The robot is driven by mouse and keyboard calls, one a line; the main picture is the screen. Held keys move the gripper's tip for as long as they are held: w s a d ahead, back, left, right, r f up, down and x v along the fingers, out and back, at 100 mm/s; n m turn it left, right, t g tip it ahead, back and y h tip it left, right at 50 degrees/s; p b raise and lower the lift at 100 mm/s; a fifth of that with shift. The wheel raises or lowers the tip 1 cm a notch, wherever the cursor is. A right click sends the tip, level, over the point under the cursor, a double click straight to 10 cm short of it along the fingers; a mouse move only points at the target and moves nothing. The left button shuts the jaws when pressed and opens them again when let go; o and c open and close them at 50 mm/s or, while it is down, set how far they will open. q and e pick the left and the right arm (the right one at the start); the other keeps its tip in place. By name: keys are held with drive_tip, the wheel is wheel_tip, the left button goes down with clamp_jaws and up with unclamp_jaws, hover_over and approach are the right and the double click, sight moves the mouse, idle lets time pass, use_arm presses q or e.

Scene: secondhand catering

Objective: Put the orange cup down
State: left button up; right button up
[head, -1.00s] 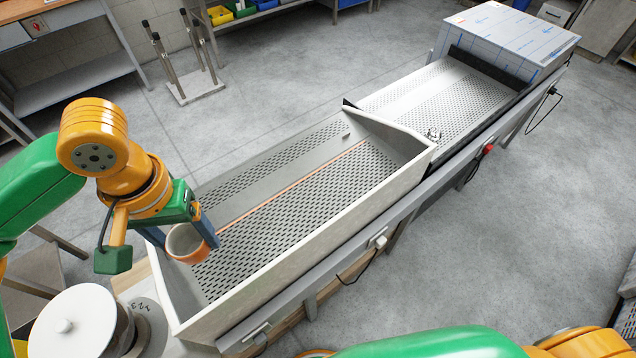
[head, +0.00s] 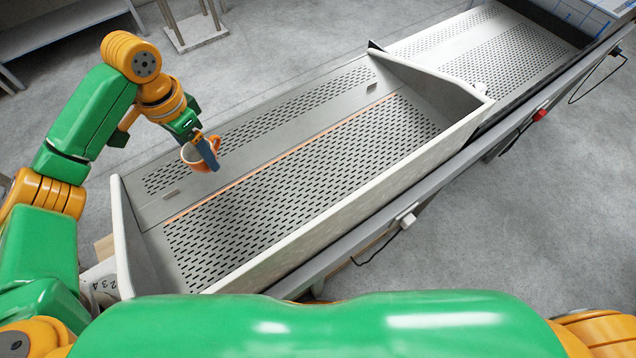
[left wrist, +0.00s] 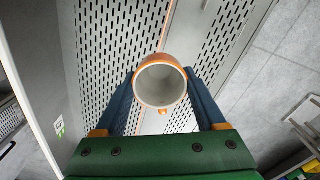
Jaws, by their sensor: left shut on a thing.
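The orange cup (head: 194,157) with a pale inside is held over the far left part of a grey perforated metal trough (head: 300,150). My left gripper (head: 207,151) is shut on the cup. In the left wrist view the cup (left wrist: 160,84) sits between the two blue fingers, its open mouth towards the camera, with perforated metal behind it. I cannot tell exactly how high the cup is above the surface. My right gripper does not show in the head view; only a green and orange part of my body crosses the bottom.
The trough has raised walls; its near wall (head: 350,220) runs diagonally and an end wall (head: 440,90) stands at the right. A second perforated section (head: 500,50) lies beyond it. The trough's middle is clear. A grey floor surrounds it.

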use_arm(q)
drive_tip(key=shift+w+a+f+m+b, duration=0.2)
drive_tip(key=shift+w+a+m+b, duration=0.1)
drive_tip(key=shift+w+a+m, duration=0.2)
drive_tip(key=shift+w+a+f+m+b, duration=0.25)
drive_tip(key=shift+w+m, duration=0.15)
drive_tip(key=shift+w, duration=0.2)
drive_tip(key=s+d+f, duration=0.1)
drive_tip(key=d+f, duration=0.1)
drive_tip(key=d, duration=0.2)
drive_tip(key=s+d+f+m, duration=0.1)
drive_tip(key=d+f, duration=0.1)
drive_tip(key=d, duration=0.2)
drive_tip(key=s+d+f+m+p, duration=0.1)
drive_tip(key=d+f, duration=0.1)
drive_tip(key=d, duration=0.2)
drive_tip(key=shift+s+d+f, duration=0.15)
drive_tip(key=shift+s, duration=0.1)
wheel_tip(320, 180, down, 3)
drive_tip(key=shift+d, duration=0.15)
drive_tip(key=shift+f, duration=0.2)
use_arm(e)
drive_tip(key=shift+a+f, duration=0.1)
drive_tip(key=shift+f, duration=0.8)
use_arm(q)
drive_tip(key=shift+f, duration=0.1)
